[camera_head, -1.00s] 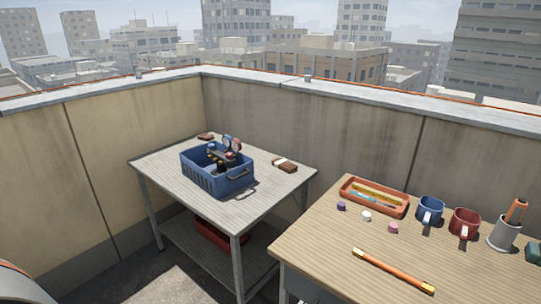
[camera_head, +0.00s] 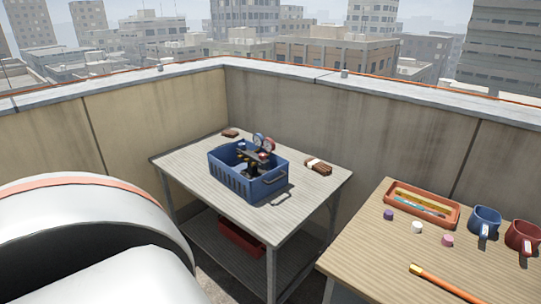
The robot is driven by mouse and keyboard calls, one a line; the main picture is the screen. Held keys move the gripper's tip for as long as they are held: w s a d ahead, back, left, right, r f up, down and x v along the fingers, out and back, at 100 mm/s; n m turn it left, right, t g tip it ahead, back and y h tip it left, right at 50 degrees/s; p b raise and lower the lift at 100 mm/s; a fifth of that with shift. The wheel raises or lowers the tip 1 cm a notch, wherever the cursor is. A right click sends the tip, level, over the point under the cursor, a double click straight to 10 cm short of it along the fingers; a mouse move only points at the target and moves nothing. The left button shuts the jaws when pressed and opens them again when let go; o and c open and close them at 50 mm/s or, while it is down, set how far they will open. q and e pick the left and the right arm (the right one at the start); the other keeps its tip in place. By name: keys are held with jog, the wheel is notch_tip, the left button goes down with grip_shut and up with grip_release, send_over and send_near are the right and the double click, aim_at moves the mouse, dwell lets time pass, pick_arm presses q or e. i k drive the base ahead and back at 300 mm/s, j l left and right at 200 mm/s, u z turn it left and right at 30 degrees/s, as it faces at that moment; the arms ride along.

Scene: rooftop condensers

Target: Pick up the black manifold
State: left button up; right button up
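The black manifold (camera_head: 257,155) stands inside a blue basket (camera_head: 236,182) on the grey table at the middle of the head view. Its two round gauges, one blue and one red, stick up above the rim. Its lower part is hidden by the basket walls. The basket has a handle at its right end. A large white part of my own arm fills the lower left of the view. Neither of my grippers is in view.
The grey table (camera_head: 322,186) has a brown-and-white block (camera_head: 318,166) and a brown block (camera_head: 230,133); a red bin (camera_head: 240,238) sits on its lower shelf. A wooden table (camera_head: 385,262) at right holds an orange tray (camera_head: 454,214), mugs (camera_head: 484,221), small caps and an orange stick. Parapet walls stand behind.

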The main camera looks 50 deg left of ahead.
aim_at(256, 157)
jog(key=k+j+z, duration=0.2)
jog(key=j, duration=0.25)
jog(key=j+z, duration=0.25)
jog(key=j, duration=0.25)
jog(key=k+j, duration=0.1)
jog(key=j, duration=0.3)
jog(key=k+j+z, duration=0.1)
jog(key=j, duration=0.25)
jog(key=k+j+z, duration=0.1)
jog(key=j, duration=0.3)
jog(key=k+j, duration=0.25)
jog(key=k+j+z, duration=0.1)
jog(key=j, duration=0.35)
